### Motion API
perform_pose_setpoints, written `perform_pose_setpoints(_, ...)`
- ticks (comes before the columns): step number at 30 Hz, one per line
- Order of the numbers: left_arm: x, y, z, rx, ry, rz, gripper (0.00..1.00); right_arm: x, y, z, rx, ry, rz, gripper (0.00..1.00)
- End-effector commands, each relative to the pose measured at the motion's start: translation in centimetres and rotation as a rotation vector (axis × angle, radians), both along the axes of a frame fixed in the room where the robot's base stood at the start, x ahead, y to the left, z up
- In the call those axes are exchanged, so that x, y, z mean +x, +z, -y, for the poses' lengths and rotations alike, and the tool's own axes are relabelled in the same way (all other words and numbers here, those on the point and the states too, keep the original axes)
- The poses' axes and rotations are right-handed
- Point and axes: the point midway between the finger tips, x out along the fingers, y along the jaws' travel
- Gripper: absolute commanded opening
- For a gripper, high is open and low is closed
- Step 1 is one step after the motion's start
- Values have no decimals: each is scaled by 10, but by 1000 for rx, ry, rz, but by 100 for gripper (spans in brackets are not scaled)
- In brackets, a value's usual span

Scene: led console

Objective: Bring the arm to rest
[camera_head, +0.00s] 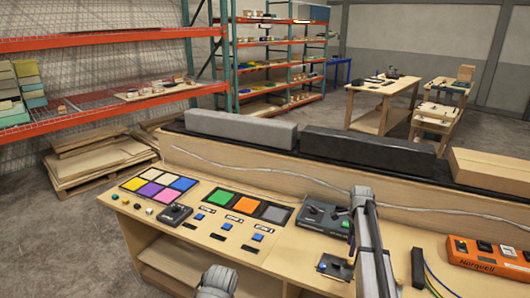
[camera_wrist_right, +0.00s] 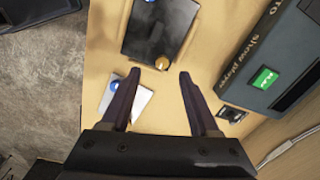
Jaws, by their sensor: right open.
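My right arm reaches in from the bottom right of the head view over the console (camera_head: 150,215). My right gripper shows in the right wrist view (camera_wrist_right: 158,78), its two dark fingers apart with nothing held between them. Beyond the fingertips lies a dark panel (camera_wrist_right: 160,25) with an amber knob (camera_wrist_right: 161,62). A white plate with a blue button (camera_wrist_right: 115,85) lies partly behind the left finger. The dark show player box (camera_wrist_right: 275,55) with a green play button (camera_wrist_right: 264,77) stands at the right; it also shows in the head view (camera_head: 318,222). My left gripper is not in view.
Coloured pads (camera_head: 158,187), orange, green and grey pads (camera_head: 240,206) and several blue buttons cover the console's left and middle. An orange case (camera_head: 487,258) and loose cables lie at the right. A raised back ledge carries a grey block (camera_head: 240,128) and a black block (camera_head: 370,150).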

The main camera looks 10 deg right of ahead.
Motion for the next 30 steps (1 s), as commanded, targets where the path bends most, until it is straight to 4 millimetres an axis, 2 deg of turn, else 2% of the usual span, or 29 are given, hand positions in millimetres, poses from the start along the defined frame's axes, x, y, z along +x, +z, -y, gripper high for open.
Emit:
perform_pose_setpoints(5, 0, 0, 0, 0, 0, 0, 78, -39, 0, -100, -9, 393, -20, 62)
perform_pose_setpoints(6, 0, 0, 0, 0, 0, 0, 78, -52, 0, -128, -14, 519, -26, 62)
perform_pose_setpoints(8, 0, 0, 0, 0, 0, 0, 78, -73, 0, -167, -19, 714, -38, 62)
perform_pose_setpoints(9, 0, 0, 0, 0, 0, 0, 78, -89, 0, -191, -21, 845, -44, 62)
perform_pose_setpoints(12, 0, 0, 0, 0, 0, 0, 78, -134, 1, -248, -28, 1184, -65, 62)
perform_pose_setpoints(15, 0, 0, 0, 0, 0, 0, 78, -180, 1, -292, -32, 1513, -89, 62)
perform_pose_setpoints(18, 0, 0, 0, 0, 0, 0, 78, -220, 1, -322, -34, 1789, -109, 62)
perform_pose_setpoints(22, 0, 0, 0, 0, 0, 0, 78, -255, 2, -344, -36, 2038, -130, 62)
perform_pose_setpoints(25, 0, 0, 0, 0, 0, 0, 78, -268, 2, -351, -36, 2144, -140, 62)
perform_pose_setpoints(30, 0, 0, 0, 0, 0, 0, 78, -273, 2, -355, -35, 2194, -145, 62)
